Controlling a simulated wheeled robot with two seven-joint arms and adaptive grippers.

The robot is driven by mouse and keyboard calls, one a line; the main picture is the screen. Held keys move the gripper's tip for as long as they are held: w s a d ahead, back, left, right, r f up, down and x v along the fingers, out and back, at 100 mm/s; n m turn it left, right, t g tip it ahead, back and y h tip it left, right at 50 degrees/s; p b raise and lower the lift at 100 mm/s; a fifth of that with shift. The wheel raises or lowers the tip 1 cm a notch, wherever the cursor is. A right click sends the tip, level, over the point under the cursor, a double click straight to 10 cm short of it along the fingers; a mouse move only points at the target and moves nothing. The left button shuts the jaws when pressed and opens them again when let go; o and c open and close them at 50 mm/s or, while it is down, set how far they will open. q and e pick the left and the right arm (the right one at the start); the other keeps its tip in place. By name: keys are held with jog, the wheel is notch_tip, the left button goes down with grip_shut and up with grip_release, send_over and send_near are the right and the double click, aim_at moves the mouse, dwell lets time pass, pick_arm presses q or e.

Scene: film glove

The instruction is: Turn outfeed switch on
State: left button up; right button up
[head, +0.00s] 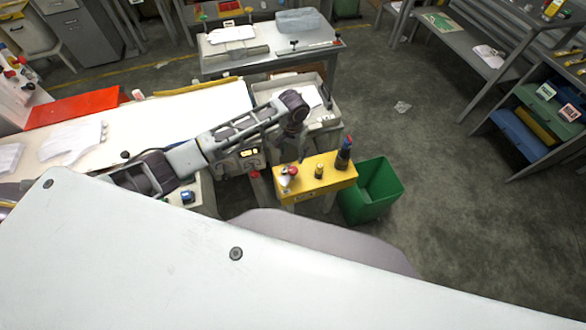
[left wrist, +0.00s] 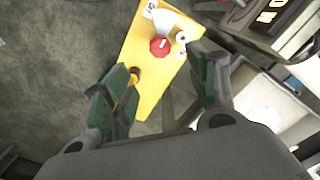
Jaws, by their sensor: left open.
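A yellow box (head: 325,185) stands beside the work table in the head view. A red knob with a white pointer mark (left wrist: 160,45) sits on its yellow top in the left wrist view; the red knob also shows in the head view (head: 292,171). A small pale round part (left wrist: 181,37) is beside it. I cannot read which one is labelled outfeed. My left gripper (left wrist: 161,63) is open and empty, its green-padded fingers above the yellow top on either side and apart from the red knob. In the head view it points down over the box. My right gripper is not in view.
A dark post with a blue and red top (head: 344,153) and a short yellow-black part (head: 319,171) stand on the yellow box. A green bin (head: 371,191) is right of it. A grey control panel with lit displays (head: 247,160) is left. Floor on the right is mostly clear.

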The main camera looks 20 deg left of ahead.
aim_at(293, 169)
pick_arm(q)
notch_tip(293, 169, down, 12)
jog(key=shift+f+b, duration=0.25)
jog(key=shift+b, duration=0.05)
dwell(0.4)
jog(key=c, duration=1)
jog(key=shift+c, duration=0.2)
